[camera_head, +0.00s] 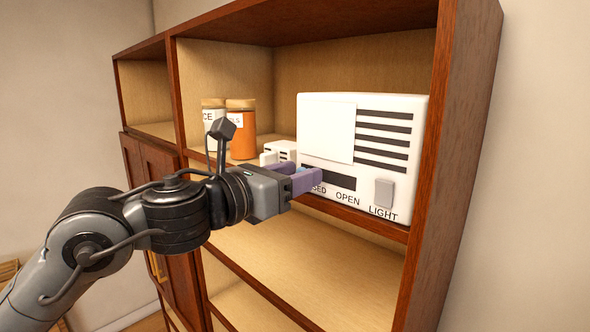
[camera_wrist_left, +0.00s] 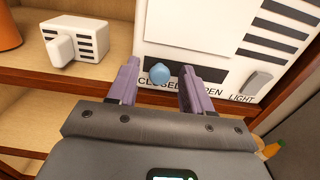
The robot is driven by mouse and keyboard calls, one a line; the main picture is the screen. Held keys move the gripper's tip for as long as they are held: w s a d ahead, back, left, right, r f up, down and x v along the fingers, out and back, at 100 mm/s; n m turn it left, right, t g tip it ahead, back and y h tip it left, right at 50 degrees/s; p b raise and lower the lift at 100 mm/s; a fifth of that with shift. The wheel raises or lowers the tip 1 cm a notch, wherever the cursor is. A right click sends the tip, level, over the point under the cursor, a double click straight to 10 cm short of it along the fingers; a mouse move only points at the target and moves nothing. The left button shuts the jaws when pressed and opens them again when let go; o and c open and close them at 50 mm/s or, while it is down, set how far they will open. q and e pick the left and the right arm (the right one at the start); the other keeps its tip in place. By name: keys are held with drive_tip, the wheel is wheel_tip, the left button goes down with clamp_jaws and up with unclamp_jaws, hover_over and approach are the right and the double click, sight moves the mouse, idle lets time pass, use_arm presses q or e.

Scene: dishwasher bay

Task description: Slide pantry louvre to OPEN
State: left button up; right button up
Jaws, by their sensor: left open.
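The white louvre unit (camera_head: 360,182) stands on the middle shelf, with dark slots at its right and a plain white panel (camera_head: 327,131) over the left part. Lettering CLOSED, OPEN and LIGHT runs along its lower edge. In the left wrist view a round blue knob (camera_wrist_left: 159,73) sits in the dark track above the CLOSED label. My left gripper (camera_head: 305,175) is open, its purple fingers at the unit's lower front. In the left wrist view the fingers (camera_wrist_left: 160,85) stand on either side of the knob, with gaps visible. My right gripper is not in view.
A grey light switch (camera_head: 384,193) is at the unit's lower right. A small white slotted box (camera_head: 282,151) and two lidded jars, one orange (camera_head: 241,131), stand to the left. The wooden shelf's right side wall (camera_head: 455,150) is close to the unit.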

sight(348, 181)
use_arm(q)
drive_tip(key=shift+w, duration=0.1)
drive_tip(key=shift+c, duration=0.3)
clamp_jaws()
drive_tip(key=shift+d, duration=0.15)
drive_tip(key=s+d+b, duration=0.2)
drive_tip(key=s+d, duration=0.2)
drive_tip(key=shift+s+d, duration=0.25)
drive_tip(key=shift+s, duration=0.05)
drive_tip(key=shift+s+d, duration=0.35)
drive_tip(key=shift+d, duration=0.05)
drive_tip(key=shift+o, duration=0.3)
unclamp_jaws()
drive_tip(key=shift+a, duration=0.1)
